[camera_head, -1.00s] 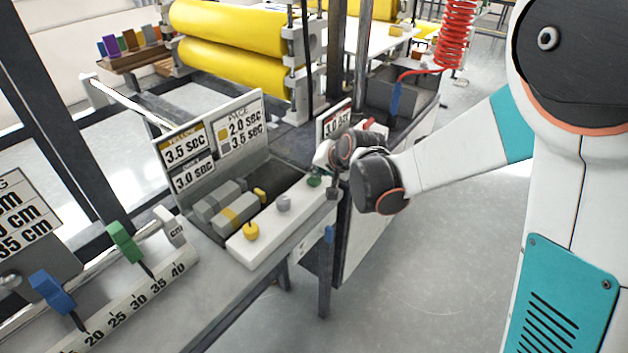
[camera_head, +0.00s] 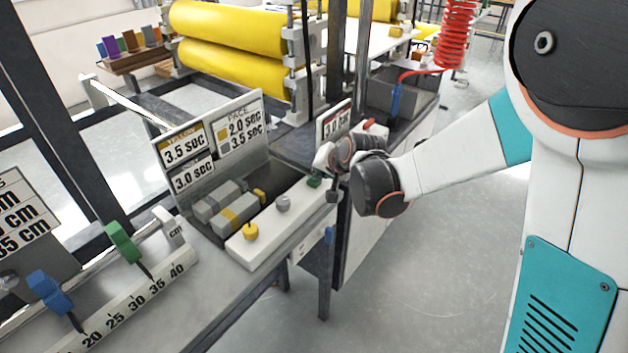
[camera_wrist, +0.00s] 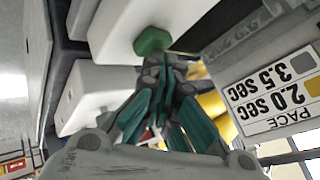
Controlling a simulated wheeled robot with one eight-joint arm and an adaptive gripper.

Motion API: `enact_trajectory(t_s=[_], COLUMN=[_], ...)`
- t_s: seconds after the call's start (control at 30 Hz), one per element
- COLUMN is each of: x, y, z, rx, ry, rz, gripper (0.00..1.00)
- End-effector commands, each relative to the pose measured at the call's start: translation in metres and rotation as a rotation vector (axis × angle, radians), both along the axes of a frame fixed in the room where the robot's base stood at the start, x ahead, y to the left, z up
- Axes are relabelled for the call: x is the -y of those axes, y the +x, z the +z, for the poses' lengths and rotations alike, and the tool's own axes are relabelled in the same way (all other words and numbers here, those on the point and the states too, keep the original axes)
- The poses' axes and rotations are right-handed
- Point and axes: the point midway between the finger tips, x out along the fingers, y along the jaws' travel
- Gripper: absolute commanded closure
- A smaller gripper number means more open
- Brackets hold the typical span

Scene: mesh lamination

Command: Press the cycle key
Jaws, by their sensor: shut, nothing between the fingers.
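A white key bar (camera_head: 297,222) lies along the front edge of the bench and carries a yellow key (camera_head: 250,231), a grey key (camera_head: 283,203) and a green key (camera_head: 314,182). No label naming the cycle key is readable. My gripper (camera_head: 325,172) is at the far end of the bar, beside and above the green key. In the wrist view my gripper's closed fingertips (camera_wrist: 166,64) hold nothing and point toward the green key (camera_wrist: 153,41), very close to its edge. I cannot tell whether they touch.
Behind the bar, a recess holds grey blocks (camera_head: 238,213) with yellow bands. Upright signs (camera_head: 243,128) with second values stand behind it. Yellow rollers (camera_head: 230,57) are at the back. A ruler rail (camera_head: 140,297) with blue and green sliders lies at the front left.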

Motion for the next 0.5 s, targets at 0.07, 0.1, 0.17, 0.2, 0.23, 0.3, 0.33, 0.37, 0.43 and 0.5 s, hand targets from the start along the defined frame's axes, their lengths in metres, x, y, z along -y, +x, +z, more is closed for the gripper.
enact_trajectory(t_s=[0.07, 0.1, 0.17, 0.2, 0.23, 0.3, 0.33, 0.37, 0.43, 0.5], x=[-0.0001, -0.0001, 0.0000, -0.0001, 0.0000, -0.0002, -0.0001, -0.0001, -0.0001, -0.0002], y=[-0.0001, -0.0001, -0.0001, -0.0001, -0.0001, -0.0001, -0.0001, -0.0002, -0.0002, -0.0002], z=[-0.0015, -0.0019, -0.0026, -0.0031, -0.0034, -0.0042, -0.0045, -0.0048, -0.0055, -0.0064], rx=[0.000, 0.000, 0.000, 0.000, -0.001, -0.001, -0.001, -0.001, -0.001, -0.001], ry=[0.000, 0.000, 0.000, 0.000, 0.000, 0.000, 0.000, 0.000, 0.000, 0.000], rz=[0.000, 0.000, 0.000, 0.000, 0.001, 0.001, 0.001, 0.001, 0.001, 0.001], gripper=[1.00, 1.00, 1.00, 1.00, 1.00, 1.00, 1.00, 1.00, 1.00, 1.00])
